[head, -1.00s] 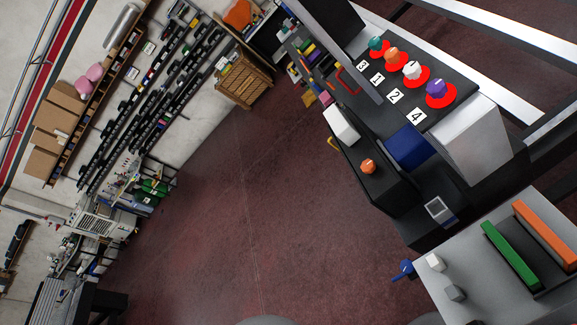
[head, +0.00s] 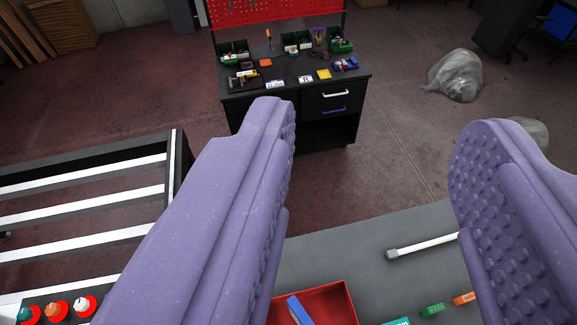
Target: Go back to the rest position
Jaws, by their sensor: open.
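My gripper (head: 365,125) shows large in the head view as two purple fingers with studded inner faces. The fingers are wide apart with nothing between them. Its left finger runs from the bottom left up to the middle, and its right finger stands at the right edge. Beyond and below it lies a grey table top (head: 350,240), apart from the fingers as far as I can see.
A red tray (head: 343,305) holding a blue item stands at the bottom. A white-handled tool (head: 425,246) lies on the grey top. A slatted frame table (head: 85,205) is at left. A black workbench (head: 335,100) with drawers stands behind; a grey bag (head: 455,75) lies on the floor.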

